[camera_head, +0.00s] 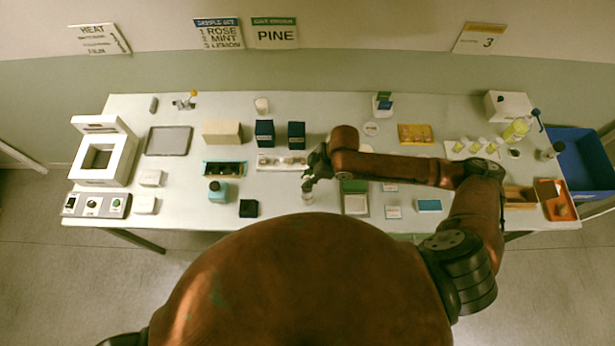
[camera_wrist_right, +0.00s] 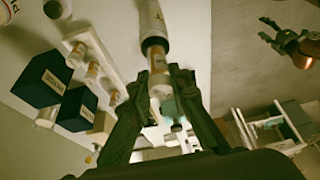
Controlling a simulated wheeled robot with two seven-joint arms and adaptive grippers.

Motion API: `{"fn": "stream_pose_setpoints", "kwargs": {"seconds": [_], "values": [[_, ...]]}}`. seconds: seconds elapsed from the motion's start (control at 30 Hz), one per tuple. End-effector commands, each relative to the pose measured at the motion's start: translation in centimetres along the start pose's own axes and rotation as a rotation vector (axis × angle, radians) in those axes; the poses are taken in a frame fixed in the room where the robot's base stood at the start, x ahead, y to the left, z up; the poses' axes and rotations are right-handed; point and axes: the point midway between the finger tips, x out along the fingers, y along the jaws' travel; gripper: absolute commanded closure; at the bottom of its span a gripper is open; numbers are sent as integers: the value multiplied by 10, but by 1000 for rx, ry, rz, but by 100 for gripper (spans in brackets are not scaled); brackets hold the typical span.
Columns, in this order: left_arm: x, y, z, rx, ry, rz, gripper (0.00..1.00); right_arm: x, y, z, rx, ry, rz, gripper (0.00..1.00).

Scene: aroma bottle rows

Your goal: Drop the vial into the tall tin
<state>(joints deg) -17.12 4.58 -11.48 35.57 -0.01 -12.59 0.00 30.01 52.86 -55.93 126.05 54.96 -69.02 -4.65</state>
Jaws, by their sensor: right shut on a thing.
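My right gripper (camera_head: 308,180) is low over the front middle of the table. In the wrist view its fingers (camera_wrist_right: 162,85) are shut on the vial (camera_wrist_right: 158,66), a small amber piece with a pale end. Right at the vial's other end is a white cylinder (camera_wrist_right: 151,18) with a dark end; it may be the tall tin. I cannot tell whether the vial is inside it or only in front of it. In the head view a pale cylinder (camera_head: 307,197) shows just below the gripper. My left gripper (camera_wrist_right: 270,33) looks open and empty at the wrist view's upper right.
A white rack (camera_head: 268,160) with several vials stands left of the right gripper, with two dark blue boxes (camera_head: 264,133) (camera_head: 296,135) behind it. A teal bottle (camera_head: 218,191) and a black block (camera_head: 249,208) are at front left. A green-and-grey item (camera_head: 355,203) stands close right.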

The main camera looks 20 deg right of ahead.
Motion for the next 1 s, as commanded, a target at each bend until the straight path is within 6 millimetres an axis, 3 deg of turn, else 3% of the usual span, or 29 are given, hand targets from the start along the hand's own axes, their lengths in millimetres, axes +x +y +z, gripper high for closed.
{"fn": "stream_pose_setpoints", "kwargs": {"seconds": [1.0], "values": [[-8, -1, 2, -1, -3, -1, 48, 0, 0, 0, -1, 0, 1, 98]]}}
